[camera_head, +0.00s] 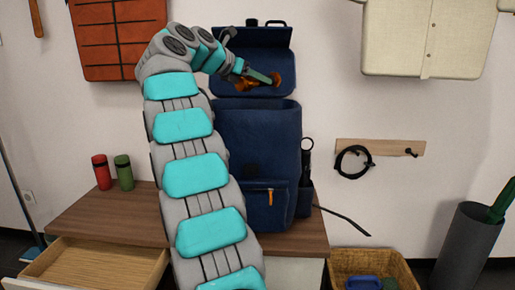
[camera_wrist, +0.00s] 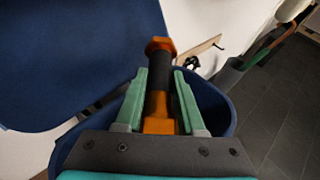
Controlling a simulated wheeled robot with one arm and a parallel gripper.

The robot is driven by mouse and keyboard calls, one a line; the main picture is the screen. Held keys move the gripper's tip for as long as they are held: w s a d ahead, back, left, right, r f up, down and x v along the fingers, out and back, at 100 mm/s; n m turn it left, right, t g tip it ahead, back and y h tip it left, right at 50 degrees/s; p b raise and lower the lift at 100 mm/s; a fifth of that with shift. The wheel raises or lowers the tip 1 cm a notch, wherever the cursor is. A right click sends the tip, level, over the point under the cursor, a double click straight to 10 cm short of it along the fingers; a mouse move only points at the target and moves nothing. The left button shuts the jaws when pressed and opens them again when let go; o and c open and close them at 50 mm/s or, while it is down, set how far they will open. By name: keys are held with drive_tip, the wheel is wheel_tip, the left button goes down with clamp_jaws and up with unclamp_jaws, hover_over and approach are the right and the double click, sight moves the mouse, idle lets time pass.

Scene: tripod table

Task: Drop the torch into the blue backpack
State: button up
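The torch, black with orange ends, is between the green fingers of my gripper in the wrist view (camera_wrist: 158,90); its orange parts also show in the head view (camera_head: 274,79). My gripper (camera_wrist: 160,88) is shut on the torch's dark handle. The blue backpack (camera_head: 260,140) stands upright on the wooden table, its flap (camera_head: 262,38) raised against the wall. My gripper and the torch are above the backpack's open top, in front of the flap. In the wrist view the backpack's rim (camera_wrist: 228,110) curves around below the gripper. The inside of the backpack is mostly hidden.
A red can (camera_head: 102,172) and a green can (camera_head: 124,172) stand on the table's left. An open drawer (camera_head: 95,264) juts out at front left. A wicker basket (camera_head: 400,270) and a grey bin (camera_head: 466,245) are at right. A wall rack (camera_head: 380,147) holds a black cable.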

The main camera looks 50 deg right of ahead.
drive_tip(key=o, duration=0.5)
drive_tip(key=v, duration=0.7)
drive_tip(key=shift+a+r, duration=0.2)
drive_tip(key=shift+a, duration=0.15)
